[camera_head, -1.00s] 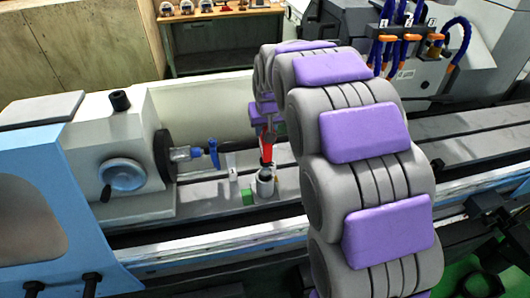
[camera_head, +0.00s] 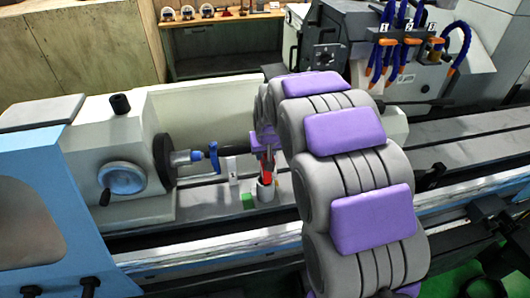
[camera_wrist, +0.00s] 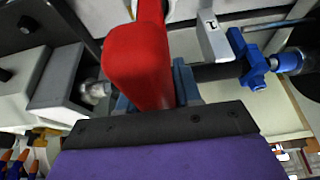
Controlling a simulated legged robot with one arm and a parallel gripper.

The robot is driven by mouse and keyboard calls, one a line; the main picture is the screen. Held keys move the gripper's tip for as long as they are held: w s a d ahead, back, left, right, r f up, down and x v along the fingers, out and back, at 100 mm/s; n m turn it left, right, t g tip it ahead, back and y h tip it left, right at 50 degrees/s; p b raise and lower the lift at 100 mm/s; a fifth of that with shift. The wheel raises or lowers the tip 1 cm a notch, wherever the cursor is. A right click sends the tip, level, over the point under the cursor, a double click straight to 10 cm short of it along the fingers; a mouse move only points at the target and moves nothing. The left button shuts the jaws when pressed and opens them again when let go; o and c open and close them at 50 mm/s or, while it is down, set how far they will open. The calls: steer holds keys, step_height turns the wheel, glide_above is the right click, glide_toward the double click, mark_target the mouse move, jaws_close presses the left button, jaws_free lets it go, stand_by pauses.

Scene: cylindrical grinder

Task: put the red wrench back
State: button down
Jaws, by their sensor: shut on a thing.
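The red wrench (camera_head: 267,166) is held in my gripper (camera_head: 264,148) above the machine table, left of my arm. My gripper is shut on it. In the wrist view the thick red end of the wrench (camera_wrist: 138,62) rises from between the jaws (camera_wrist: 155,95), and its far end runs out of the picture. A small grey cup (camera_head: 265,190) stands on the machine table directly below the wrench in the head view. The wrench's lower end overlaps the cup's rim; I cannot tell whether it is inside.
A green block (camera_head: 249,201) and a white tag (camera_head: 232,170) stand left of the cup. A blue clamp (camera_head: 214,157) sits on the spindle further left, by the white headstock (camera_head: 110,150). Hoses (camera_head: 385,45) hang at the back right. The machine table (camera_head: 450,145) is bare at right.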

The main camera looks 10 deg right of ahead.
steer(key=c, duration=0.8)
jaws_free()
steer(key=shift+r, duration=0.1)
steer(key=shift+r, duration=0.25)
steer(key=v, duration=1)
steer(key=shift+r+p, duration=0.15)
steer(key=shift+p, duration=0.25)
steer(key=shift+s+r, duration=0.2)
steer(key=shift+s, duration=0.25)
steer(key=shift+s+r, duration=0.25)
steer(key=shift+s, duration=0.25)
steer(key=s+f+g, duration=0.1)
steer(key=s+g, duration=0.1)
steer(key=s, duration=1)
steer(key=s+f+g, duration=0.2)
steer(key=s, duration=1)
steer(key=s+f+g, duration=0.2)
steer(key=s, duration=1.1)
